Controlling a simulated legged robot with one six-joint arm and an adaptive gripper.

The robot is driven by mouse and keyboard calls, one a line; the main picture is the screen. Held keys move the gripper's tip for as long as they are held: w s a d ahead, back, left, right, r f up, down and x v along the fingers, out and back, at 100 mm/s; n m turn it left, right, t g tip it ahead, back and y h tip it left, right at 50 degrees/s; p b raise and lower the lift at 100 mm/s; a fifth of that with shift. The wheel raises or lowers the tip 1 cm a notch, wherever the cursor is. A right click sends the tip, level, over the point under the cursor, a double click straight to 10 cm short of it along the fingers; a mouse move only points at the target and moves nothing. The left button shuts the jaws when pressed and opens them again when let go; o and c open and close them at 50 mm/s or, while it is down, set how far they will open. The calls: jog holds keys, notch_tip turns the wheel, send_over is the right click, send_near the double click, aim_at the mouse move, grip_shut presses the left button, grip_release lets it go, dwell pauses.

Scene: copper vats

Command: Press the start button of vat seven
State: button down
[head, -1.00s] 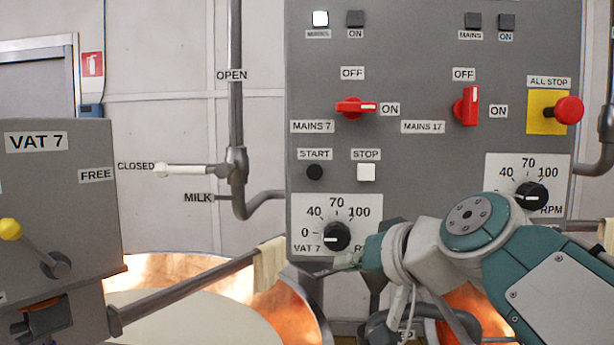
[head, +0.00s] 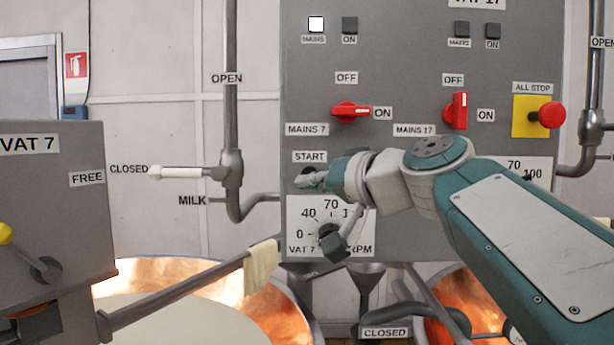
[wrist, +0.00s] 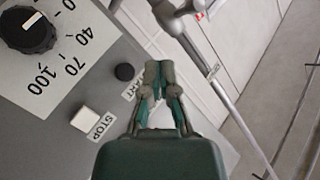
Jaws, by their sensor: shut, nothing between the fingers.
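The black start button (head: 309,171) is under the START label on the grey control panel, partly covered by my gripper (head: 305,181) in the head view. In the wrist view the whole button (wrist: 124,72) shows, just left of the closed fingertips (wrist: 158,68), which cover part of the START label. The fingers are shut and empty. I cannot tell whether they touch the panel. The Mains 7 switch (head: 350,112) points to ON. The mains lamp (head: 316,24) is lit white, and the ON lamp (head: 350,25) beside it is dark.
The white stop button (wrist: 85,119) is near the start button and hidden in the head view. The vat 7 speed knob (head: 329,235) is below, partly covered. The red all-stop button (head: 551,115) is at the right. A milk pipe (head: 232,120) runs left of the panel.

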send_near(290, 177)
jog(key=shift+s+a+x, duration=0.1)
jog(key=shift+x, duration=0.8)
jog(key=shift+s+a+x, duration=0.15)
jog(key=shift+x, duration=0.75)
jog(key=shift+f, duration=0.1)
jog(key=shift+w+d, duration=0.1)
jog(key=shift+w, duration=0.3)
jog(key=shift+w, duration=0.45)
dwell(0.6)
jog(key=shift+s, duration=0.9)
jog(key=shift+s, duration=0.1)
jog(key=s, duration=0.5)
